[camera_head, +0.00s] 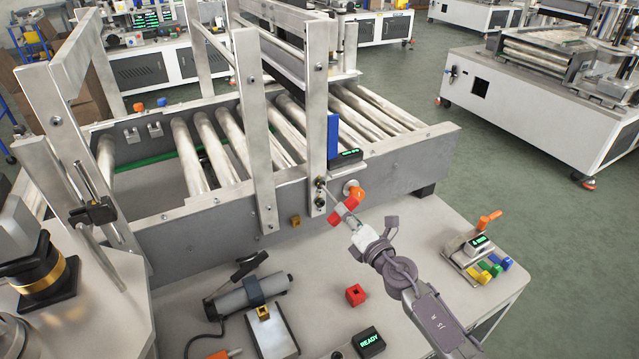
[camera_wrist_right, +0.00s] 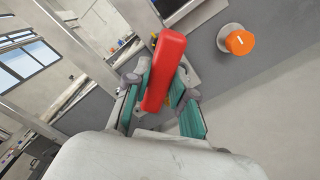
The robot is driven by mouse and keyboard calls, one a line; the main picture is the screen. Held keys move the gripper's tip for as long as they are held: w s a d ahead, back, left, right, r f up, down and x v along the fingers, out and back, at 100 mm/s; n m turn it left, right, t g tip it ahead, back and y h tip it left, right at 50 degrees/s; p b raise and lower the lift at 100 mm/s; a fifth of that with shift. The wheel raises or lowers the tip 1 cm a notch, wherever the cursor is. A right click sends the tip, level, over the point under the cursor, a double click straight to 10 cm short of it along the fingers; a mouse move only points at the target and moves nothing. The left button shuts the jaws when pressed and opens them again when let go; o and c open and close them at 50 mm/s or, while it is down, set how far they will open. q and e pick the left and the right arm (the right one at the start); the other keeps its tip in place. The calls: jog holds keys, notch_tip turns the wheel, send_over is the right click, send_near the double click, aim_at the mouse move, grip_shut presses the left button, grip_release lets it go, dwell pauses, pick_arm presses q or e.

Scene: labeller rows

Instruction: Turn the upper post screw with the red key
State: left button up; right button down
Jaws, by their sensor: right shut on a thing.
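My right gripper (camera_head: 357,222) is shut on the red key (camera_head: 344,210) and holds it by its red handle in front of the upright metal post (camera_head: 318,110). In the right wrist view the red handle (camera_wrist_right: 165,72) lies between the teal finger pads of my gripper (camera_wrist_right: 166,90). The key's thin shaft points towards the upper post screw (camera_head: 320,183); I cannot tell whether its tip is seated in it. A lower post screw (camera_head: 320,203) sits just below. My left gripper is not in view.
An orange knob (camera_head: 357,193) sits right of the post, close to the key; it also shows in the wrist view (camera_wrist_right: 240,42). A stand with several coloured keys (camera_head: 487,268) is at right. A red cube (camera_head: 355,295) and a READY display (camera_head: 369,342) stand on the tabletop.

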jog(key=m, duration=0.4)
dwell(0.3)
jog(key=m, duration=0.3)
jog(key=shift+m, duration=0.3)
jog(key=shift+m, duration=0.7)
